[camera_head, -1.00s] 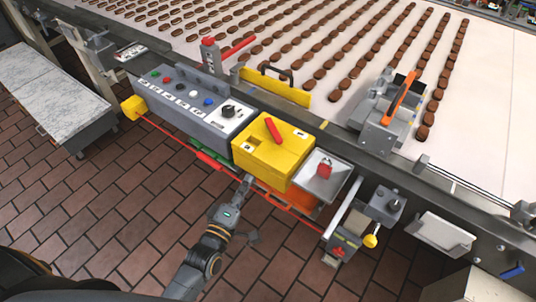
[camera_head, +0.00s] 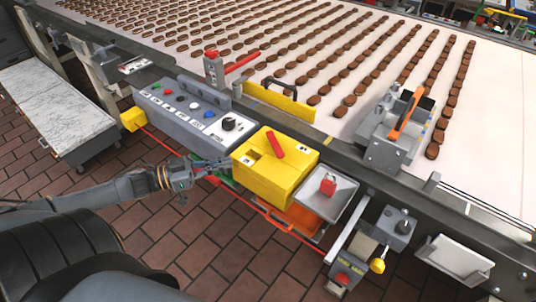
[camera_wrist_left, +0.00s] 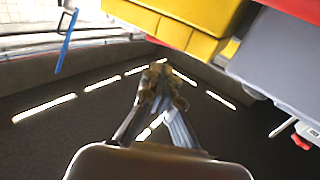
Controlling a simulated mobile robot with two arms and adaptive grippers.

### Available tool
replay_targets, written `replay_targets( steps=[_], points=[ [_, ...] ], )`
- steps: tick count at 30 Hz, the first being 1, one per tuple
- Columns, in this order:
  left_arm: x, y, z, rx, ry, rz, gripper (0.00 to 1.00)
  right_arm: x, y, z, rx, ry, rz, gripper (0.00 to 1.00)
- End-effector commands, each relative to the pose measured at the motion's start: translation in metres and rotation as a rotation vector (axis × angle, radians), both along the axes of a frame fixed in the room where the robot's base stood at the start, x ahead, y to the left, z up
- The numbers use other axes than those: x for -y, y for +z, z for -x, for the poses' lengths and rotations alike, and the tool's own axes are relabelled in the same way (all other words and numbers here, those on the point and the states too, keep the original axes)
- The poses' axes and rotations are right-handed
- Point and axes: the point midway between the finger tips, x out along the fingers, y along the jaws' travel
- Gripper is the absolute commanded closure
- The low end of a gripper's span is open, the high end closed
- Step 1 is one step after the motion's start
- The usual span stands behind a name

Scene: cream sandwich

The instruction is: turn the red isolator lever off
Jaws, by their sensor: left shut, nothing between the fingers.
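The red isolator lever (camera_head: 275,144) sits on top of the yellow box (camera_head: 262,177) on the front of the conveyor frame. It lies slanted from upper left to lower right. My left gripper (camera_head: 226,163) is shut and empty, just left of the yellow box, in front of the grey control panel. I cannot tell whether its tips touch the box. In the left wrist view its closed fingers (camera_wrist_left: 158,75) point away from the camera, with the yellow box (camera_wrist_left: 185,22) above them. My right gripper is not in view.
The grey button panel (camera_head: 190,115) adjoins the yellow box on the left. A red padlock (camera_head: 328,186) lies in a metal tray (camera_head: 341,199) on the right. A red cable (camera_head: 262,212) runs below. A yellow guard (camera_head: 280,101) stands behind; the brick floor in front is open.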

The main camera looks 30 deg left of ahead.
Motion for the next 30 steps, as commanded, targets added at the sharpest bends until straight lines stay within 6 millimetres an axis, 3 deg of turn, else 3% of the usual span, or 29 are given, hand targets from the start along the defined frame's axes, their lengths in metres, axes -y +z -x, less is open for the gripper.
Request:
replay_targets(
  steps=[18,30],
  points=[
    [0.063,0.002,-0.08,0.001,0.001,0.003,1.0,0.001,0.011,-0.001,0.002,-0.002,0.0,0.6],
    [0.073,0.0,-0.091,-0.003,0.002,0.003,1.0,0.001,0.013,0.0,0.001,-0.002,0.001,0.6]
  ],
)
